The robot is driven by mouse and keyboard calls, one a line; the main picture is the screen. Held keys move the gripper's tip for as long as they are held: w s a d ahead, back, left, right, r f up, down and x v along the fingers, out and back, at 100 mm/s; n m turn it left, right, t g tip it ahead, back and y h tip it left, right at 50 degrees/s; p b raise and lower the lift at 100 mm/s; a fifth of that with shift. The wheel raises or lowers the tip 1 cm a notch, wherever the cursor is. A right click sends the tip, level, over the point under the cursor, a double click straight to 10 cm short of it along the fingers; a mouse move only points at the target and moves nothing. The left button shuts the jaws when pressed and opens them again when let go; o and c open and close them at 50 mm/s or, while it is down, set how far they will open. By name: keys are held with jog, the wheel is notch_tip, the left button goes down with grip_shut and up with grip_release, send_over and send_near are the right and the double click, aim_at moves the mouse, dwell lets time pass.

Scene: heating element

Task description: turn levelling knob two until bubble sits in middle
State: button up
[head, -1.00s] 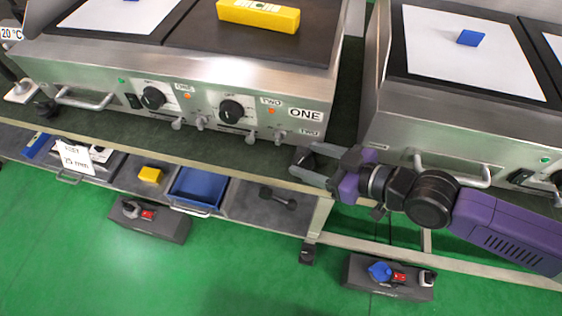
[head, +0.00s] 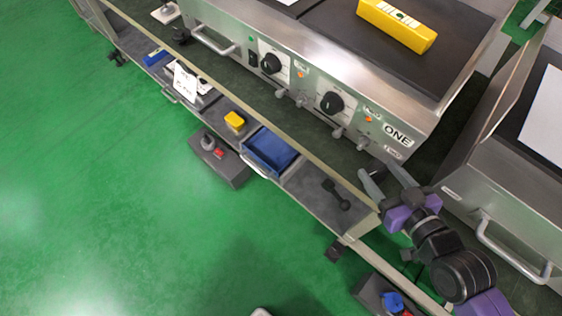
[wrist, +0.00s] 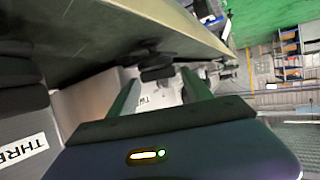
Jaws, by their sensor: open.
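A yellow spirit level (head: 397,24) lies on the dark plate of the griddle marked ONE. Its vial shows, but the bubble is too small to place. Small grey levelling knobs sit along the griddle's lower front edge. The rightmost one (head: 363,142) is nearest the small lower label (head: 393,152), which reads TWO in the earlier frame. My gripper (head: 378,170) is open and empty, just below and right of that knob, apart from it. In the wrist view a dark knob-like part (wrist: 157,70) and a label starting "TW" (wrist: 143,100) show between the fingers.
Two black dials (head: 271,63) (head: 332,102) stand on the front panel. A second griddle with a bar handle (head: 510,258) is close on the right. The lower shelf holds a blue tray (head: 270,151) and a yellow block (head: 234,120). Grey boxes stand on the green floor.

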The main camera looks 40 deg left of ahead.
jog(key=shift+d+r+m+t+h+p, duration=0.15)
jog(key=shift+m+t+h+p, duration=1.1)
jog(key=shift+p, duration=2.95)
jog(key=shift+m+p, duration=0.35)
jog(key=shift+p, duration=0.2)
jog(key=p, duration=0.1)
jog(key=m+t+h+p, duration=0.1)
jog(key=shift+s+a+t+p, duration=0.15)
jog(key=shift+a+t+p, duration=0.1)
jog(key=shift+p, duration=0.1)
jog(key=shift+f+m+h, duration=0.25)
jog(key=shift+m+h, duration=0.2)
jog(key=shift+m, duration=0.05)
jog(key=shift+a+m+t+h, duration=0.1)
jog(key=shift+m+t+h, duration=0.4)
jog(key=shift+m+h, duration=0.1)
jog(key=shift+s+a+f+m+h+b, duration=0.1)
jog(key=shift+s+f+m+h+b, duration=0.05)
jog(key=shift+m+h+b, duration=0.5)
